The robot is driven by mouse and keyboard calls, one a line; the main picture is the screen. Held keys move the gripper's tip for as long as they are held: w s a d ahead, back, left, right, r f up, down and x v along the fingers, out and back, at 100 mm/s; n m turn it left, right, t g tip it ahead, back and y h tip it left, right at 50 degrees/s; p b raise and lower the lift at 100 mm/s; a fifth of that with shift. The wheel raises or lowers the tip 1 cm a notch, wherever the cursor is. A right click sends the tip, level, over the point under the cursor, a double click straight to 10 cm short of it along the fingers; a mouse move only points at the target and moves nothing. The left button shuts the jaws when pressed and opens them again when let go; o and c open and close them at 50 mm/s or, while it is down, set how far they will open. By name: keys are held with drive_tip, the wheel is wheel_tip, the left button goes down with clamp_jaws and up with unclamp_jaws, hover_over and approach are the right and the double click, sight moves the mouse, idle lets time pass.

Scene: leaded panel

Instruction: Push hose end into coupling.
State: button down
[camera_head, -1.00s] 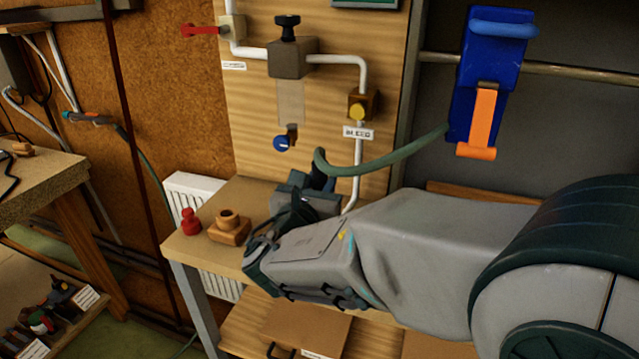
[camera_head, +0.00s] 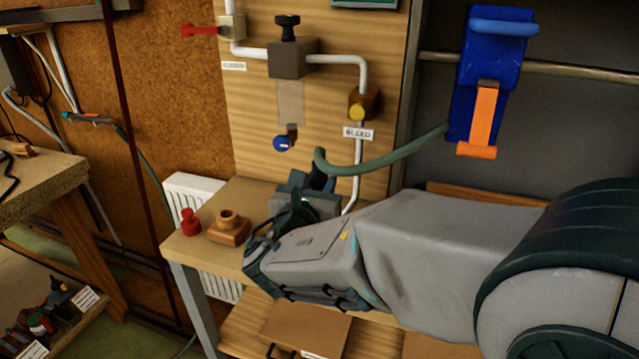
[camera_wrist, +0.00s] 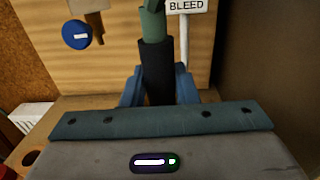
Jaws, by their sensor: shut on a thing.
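A green hose (camera_head: 390,158) runs from the blue tool with the orange handle down to my gripper (camera_head: 318,184). My gripper is shut on the hose end's dark sleeve (camera_wrist: 157,75), which stands roughly upright between blue fingers in the wrist view. The hose's green part (camera_wrist: 152,22) shows above the sleeve. A coupling with a blue round face (camera_head: 283,144) hangs below the grey-brown block on the panel; it also shows at upper left in the wrist view (camera_wrist: 76,35). The hose end is apart from it, lower and to the right. The hose's tip is not clearly visible.
The block (camera_head: 292,60) with a black knob sits on white pipe. A brass valve with a yellow face (camera_head: 357,108) sits above the BLEED label (camera_head: 358,133). A red piece (camera_head: 190,222) and a brown fitting (camera_head: 229,228) stand on the bench's left end.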

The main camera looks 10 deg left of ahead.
drive_tip(key=shift+f+b, duration=1.9)
drive_tip(key=shift+f, duration=0.2)
drive_tip(key=c, duration=1.1)
unclamp_jaws()
drive_tip(key=shift+o, duration=0.2)
drive_tip(key=shift+s, duration=0.1)
drive_tip(key=s, duration=1.3)
drive_tip(key=shift+s+a, duration=0.3)
